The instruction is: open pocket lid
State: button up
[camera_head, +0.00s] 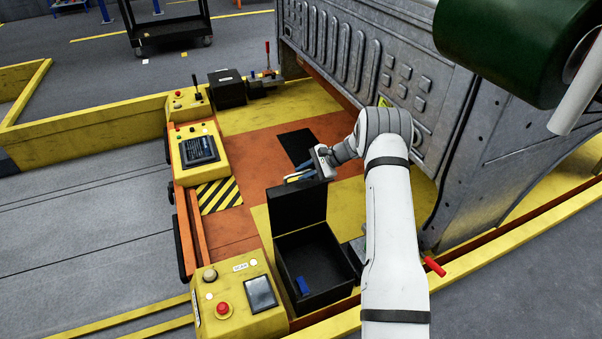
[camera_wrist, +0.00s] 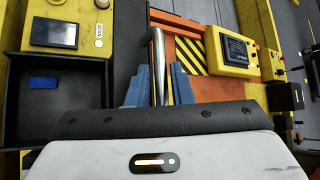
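A black pocket box (camera_head: 345,283) stands on the yellow and orange deck. Its lid (camera_head: 298,206) stands roughly upright at the far edge, and the box's inside is visible. A small blue piece (camera_head: 303,286) lies in the box. My gripper (camera_head: 299,177) is just beyond the lid's top edge. I cannot tell whether it touches the lid. In the wrist view my gripper's two blue fingers (camera_wrist: 160,90) are apart, with a metallic bar-like strip visible between them. The box (camera_wrist: 88,92) is at the left there, with the blue piece (camera_wrist: 43,83) inside.
A yellow control box (camera_head: 240,303) with a red button and screen is beside the pocket. Another yellow panel (camera_head: 197,150) stands farther back. A large grey metal housing (camera_head: 385,60) and a dark green roller (camera_head: 510,50) are at the right. Hazard stripes (camera_head: 220,196) mark the deck.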

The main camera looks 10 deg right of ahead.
jog(key=p+v, duration=0.1)
jog(key=v, duration=0.5)
jog(key=shift+d, duration=0.1)
jog(key=s+a+r+n+g+h+p, duration=0.15)
jog(key=s+r+p, duration=0.35)
jog(key=r, duration=0.5)
jog(key=s+a+r+n+h+p, duration=0.25)
jog(key=s+r, duration=0.35)
jog(key=r, duration=0.4)
jog(key=s+a+r+n+g+h+p, duration=0.15)
jog(key=s+r+p, duration=0.35)
jog(key=r, duration=0.6)
jog(key=s+r+n+t+h+p, duration=0.1)
jog(key=s+r+n+p, duration=0.1)
jog(key=s+r, duration=0.3)
jog(key=s+r+n+t+h+p, duration=0.1)
jog(key=s+r+p, duration=0.4)
jog(key=s, duration=0.7)
jog(key=s+r+n+h+p, duration=0.2)
jog(key=s+r+n+p, duration=0.2)
jog(key=s, duration=0.5)
notch_tip(320, 180, up, 3)
jog(key=shift+d+f+t+h, duration=0.1)
jog(key=shift+d+t+h, duration=0.25)
jog(key=shift+d+t, duration=0.1)
